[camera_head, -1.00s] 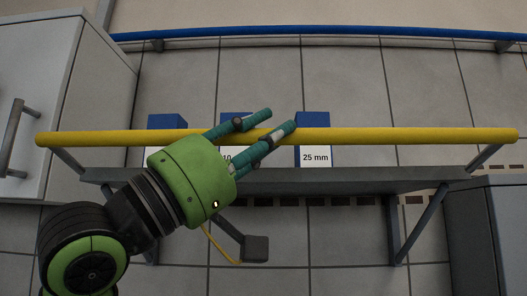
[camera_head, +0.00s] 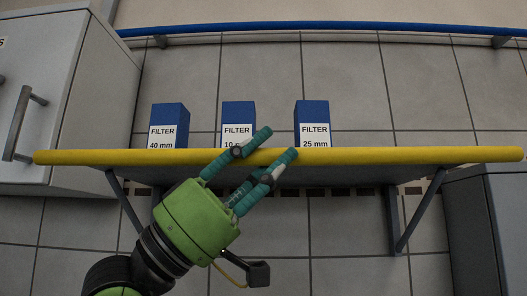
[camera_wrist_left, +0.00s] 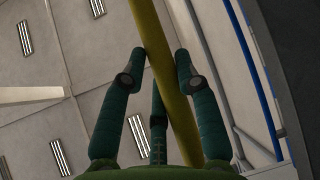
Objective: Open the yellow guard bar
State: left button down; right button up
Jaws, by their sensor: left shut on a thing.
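The yellow guard bar (camera_head: 400,156) runs level across the front of a wall shelf in the head view. It now sits low, along the shelf's front edge, below the labels of the boxes. My left gripper (camera_head: 268,146) has its teal fingers around the bar, left of its middle, and is shut on it. In the left wrist view the bar (camera_wrist_left: 152,40) passes between the fingers of my left gripper (camera_wrist_left: 155,80). The palm side of the bar is partly hidden by the fingers. My right gripper is in neither view.
Three blue filter boxes stand on the shelf: 40 mm (camera_head: 168,124), 10 mm (camera_head: 239,118), partly hidden, and 25 mm (camera_head: 313,122). A white cabinet (camera_head: 60,90) is at the left, a grey cabinet (camera_head: 487,215) at the lower right. A blue rail (camera_head: 320,27) runs above.

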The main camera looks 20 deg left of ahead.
pick_arm(q)
jog(key=shift+w+d+f, duration=0.1)
jog(key=shift+w+f, duration=0.1)
jog(key=shift+f, duration=0.05)
jog(key=c, duration=0.9)
grip_release()
jog(key=shift+w+d, duration=0.15)
jog(key=shift+s+a+f, duration=0.15)
jog(key=shift+s+a, duration=0.1)
jog(key=shift+a, duration=0.1)
jog(key=v, duration=1.1)
jog(key=shift+f, duration=0.2)
